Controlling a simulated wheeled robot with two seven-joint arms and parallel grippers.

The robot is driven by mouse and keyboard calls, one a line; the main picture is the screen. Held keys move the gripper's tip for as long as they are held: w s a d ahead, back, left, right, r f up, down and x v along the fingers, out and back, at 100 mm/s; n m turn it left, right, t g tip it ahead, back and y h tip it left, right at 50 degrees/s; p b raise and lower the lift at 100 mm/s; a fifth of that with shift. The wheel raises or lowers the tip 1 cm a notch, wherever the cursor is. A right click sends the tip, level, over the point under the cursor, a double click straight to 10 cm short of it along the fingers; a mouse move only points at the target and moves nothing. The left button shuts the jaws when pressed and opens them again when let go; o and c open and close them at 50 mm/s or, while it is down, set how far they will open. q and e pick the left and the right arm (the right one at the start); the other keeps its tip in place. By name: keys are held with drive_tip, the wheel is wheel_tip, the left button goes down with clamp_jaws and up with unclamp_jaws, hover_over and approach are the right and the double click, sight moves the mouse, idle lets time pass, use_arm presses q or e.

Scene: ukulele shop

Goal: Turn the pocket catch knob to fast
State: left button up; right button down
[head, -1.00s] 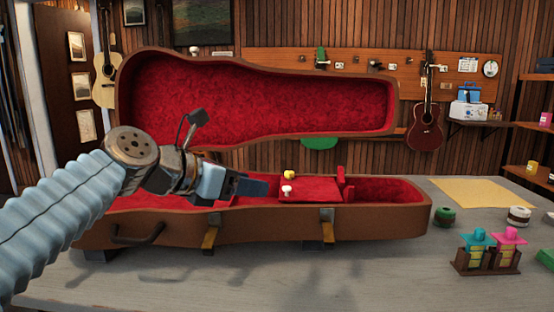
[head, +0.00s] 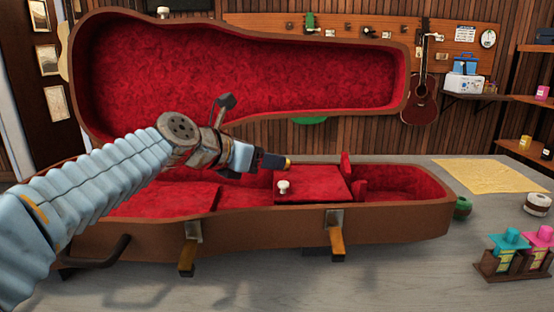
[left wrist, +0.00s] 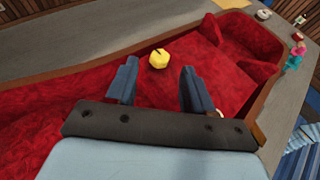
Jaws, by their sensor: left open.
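The open brown case (head: 400,222) with red lining lies on the table. A red pocket lid (head: 318,184) sits inside it, right of centre. A yellow knob (left wrist: 159,58) with a small dark mark on top shows in the left wrist view, and partly behind my fingertips in the head view (head: 288,161). A white knob (head: 283,187) stands at the lid's near left corner. I cannot tell the yellow knob's setting. My left gripper (head: 272,160) is open and empty, its fingers pointing at the yellow knob, which appears between and beyond the tips. My right gripper is not in view.
The raised case lid (head: 240,75) stands behind my left arm. Two latches (head: 336,235) hang on the case front. A rack with teal and pink items (head: 510,258), a green roll (head: 462,207) and a yellow sheet (head: 490,176) are at the right.

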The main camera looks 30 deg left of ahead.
sight(277, 172)
use_arm(q)
drive_tip(key=x, duration=0.4)
drive_tip(key=shift+d, duration=0.1)
clamp_jaws()
